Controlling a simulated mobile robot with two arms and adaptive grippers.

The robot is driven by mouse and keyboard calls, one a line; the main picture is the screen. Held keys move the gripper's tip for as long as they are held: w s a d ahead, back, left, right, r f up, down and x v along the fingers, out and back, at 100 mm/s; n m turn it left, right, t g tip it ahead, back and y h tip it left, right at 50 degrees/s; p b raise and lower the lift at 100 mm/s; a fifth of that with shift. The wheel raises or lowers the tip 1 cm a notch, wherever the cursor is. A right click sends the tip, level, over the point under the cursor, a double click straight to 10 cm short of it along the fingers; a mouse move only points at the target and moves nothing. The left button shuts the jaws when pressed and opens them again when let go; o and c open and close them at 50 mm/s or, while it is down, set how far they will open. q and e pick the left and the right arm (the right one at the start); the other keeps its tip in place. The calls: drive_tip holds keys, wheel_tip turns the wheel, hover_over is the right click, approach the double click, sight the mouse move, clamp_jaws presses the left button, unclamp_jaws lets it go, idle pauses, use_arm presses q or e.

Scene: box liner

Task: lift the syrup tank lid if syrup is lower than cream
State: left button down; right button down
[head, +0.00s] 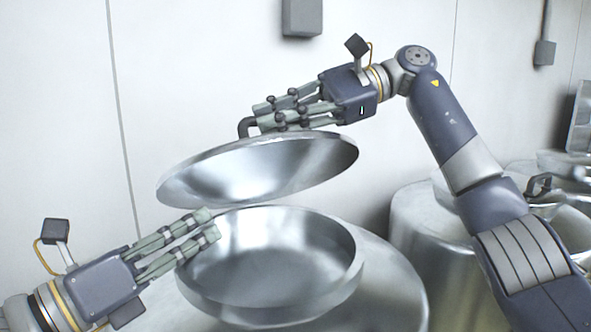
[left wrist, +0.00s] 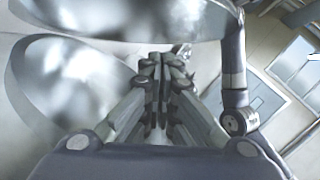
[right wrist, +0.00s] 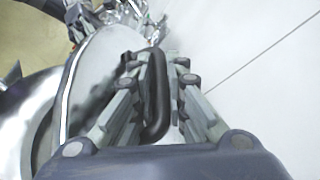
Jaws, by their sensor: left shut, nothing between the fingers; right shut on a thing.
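A round shiny metal lid (head: 262,172) is held tilted above the open round mouth of a metal tank (head: 275,262) in the head view. My right gripper (head: 262,116) is shut on the lid's dark bent handle (right wrist: 156,95), and the right wrist view shows the handle between its fingers. The lid is clear of the tank rim at the back. My left gripper (head: 212,228) is shut and empty at the left edge of the tank mouth, below the lid; its fingertips also meet in the left wrist view (left wrist: 160,75). I cannot read a liquid level inside the tank.
A second metal tank (head: 415,230) stands to the right, partly behind my right arm, with another dark handle (head: 538,185) near it. A white wall (head: 200,60) with grey boxes (head: 302,17) is close behind.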

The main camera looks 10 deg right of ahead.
sight(258, 164)
use_arm(q)
drive_tip(key=s+d+r+m+g+h, duration=0.3)
drive_tip(key=s+d+g+h, duration=0.1)
drive_tip(key=s+d+g, duration=0.15)
drive_tip(key=w+d+r, duration=0.4)
drive_tip(key=w+d, duration=0.2)
drive_tip(key=d, duration=0.1)
drive_tip(key=shift+w+d+r+t, duration=0.25)
drive_tip(key=shift+d+r+t, duration=0.05)
drive_tip(key=shift+d+t, duration=0.05)
idle(0.4)
